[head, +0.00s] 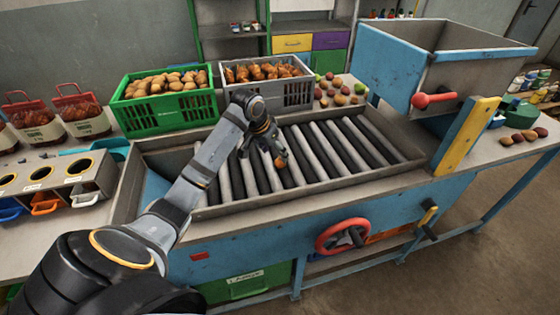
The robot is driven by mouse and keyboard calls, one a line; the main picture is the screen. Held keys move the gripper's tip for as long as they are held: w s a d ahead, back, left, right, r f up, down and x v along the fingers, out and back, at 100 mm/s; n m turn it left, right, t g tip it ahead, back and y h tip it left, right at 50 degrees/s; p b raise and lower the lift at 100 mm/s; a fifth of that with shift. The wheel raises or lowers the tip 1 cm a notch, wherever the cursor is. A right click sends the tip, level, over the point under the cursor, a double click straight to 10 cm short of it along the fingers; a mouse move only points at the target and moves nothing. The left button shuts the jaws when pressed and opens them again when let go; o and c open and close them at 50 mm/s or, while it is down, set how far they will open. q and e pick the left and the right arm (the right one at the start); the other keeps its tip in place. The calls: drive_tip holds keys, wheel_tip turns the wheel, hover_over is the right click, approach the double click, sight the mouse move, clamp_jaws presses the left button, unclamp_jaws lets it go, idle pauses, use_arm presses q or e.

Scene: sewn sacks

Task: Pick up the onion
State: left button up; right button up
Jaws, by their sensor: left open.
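A small orange-brown onion (280,161) shows at the tip of my left gripper, over the roller bed (318,150). My left gripper (271,146) is open and points down at the rollers, with its fingers close around or just above the onion. The dark fingers hide part of the onion, and I cannot tell whether they touch it. More onions (262,71) lie in the grey crate (292,93) behind the rollers. My right gripper is not in view.
A green crate (165,118) of potatoes stands left of the grey crate. A blue hopper (392,75) with a red knob rises at the right. Loose produce lies behind the rollers and at the far right. Netted sacks (80,112) stand at the left.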

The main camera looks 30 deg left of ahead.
sight(278, 160)
use_arm(q)
drive_tip(key=shift+x, duration=1.15)
drive_tip(key=shift+w+a+f+p, duration=0.3)
drive_tip(key=shift+w+f+p, duration=0.15)
drive_tip(key=shift+w+f, duration=0.25)
drive_tip(key=x, duration=0.2)
drive_tip(key=shift+w+a+f, duration=0.1)
drive_tip(key=shift+f, duration=0.3)
drive_tip(key=shift+w+f, duration=0.15)
drive_tip(key=shift+f, duration=0.25)
drive_tip(key=shift+r, duration=0.1)
drive_tip(key=c, duration=1.1)
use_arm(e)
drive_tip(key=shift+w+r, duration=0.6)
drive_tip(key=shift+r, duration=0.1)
